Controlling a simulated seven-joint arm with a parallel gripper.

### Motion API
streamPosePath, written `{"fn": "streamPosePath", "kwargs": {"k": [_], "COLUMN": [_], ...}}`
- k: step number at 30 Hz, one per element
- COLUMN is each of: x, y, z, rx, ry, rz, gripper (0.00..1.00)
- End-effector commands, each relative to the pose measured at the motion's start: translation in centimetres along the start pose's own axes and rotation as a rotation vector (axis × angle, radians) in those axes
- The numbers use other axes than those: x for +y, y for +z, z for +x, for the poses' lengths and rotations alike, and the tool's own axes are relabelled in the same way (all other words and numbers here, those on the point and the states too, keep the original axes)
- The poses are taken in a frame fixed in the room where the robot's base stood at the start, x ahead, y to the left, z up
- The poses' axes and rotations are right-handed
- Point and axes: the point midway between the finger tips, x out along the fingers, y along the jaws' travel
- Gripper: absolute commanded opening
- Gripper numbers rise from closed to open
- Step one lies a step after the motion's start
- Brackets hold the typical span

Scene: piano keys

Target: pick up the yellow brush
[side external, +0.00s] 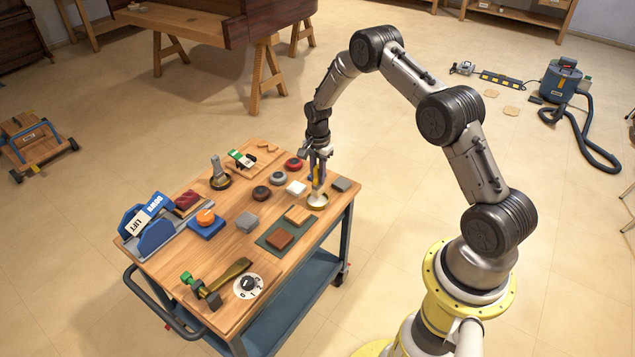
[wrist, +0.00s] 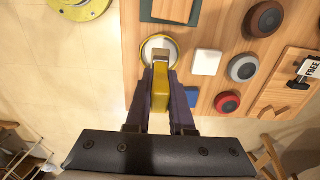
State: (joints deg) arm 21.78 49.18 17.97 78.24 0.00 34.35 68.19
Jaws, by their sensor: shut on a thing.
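The yellow brush (wrist: 160,95) is between the two dark fingers of my gripper (wrist: 160,102) in the wrist view. My gripper is shut on it. Its far end is over a round, pale dish with a yellowish rim (wrist: 148,50); I cannot tell whether it touches the dish. In the side view my gripper (side external: 318,172) points down at the right edge of the wooden work table (side external: 232,243). The brush is small there and partly hidden by the fingers. The round dish (side external: 317,204) shows just below it.
A green mat with a brown block (side external: 280,239) is in front. A blue rocker (side external: 155,238) stands at the left end.

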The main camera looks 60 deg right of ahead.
Motion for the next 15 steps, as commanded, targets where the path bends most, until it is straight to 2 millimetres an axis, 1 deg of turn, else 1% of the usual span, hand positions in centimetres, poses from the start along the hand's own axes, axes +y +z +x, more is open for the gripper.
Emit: {"fn": "streamPosePath", "kwargs": {"k": [9, 12, 15], "x": [4.7, 6.9, 8.7], "y": [1.9, 2.8, 3.5], "z": [-5.9, -6.8, -7.6], "rx": [0.000, -0.002, -0.001], "ry": [0.001, 0.004, 0.003], "rz": [0.000, 0.000, 0.000], "gripper": [0.00, 0.00, 0.00]}}
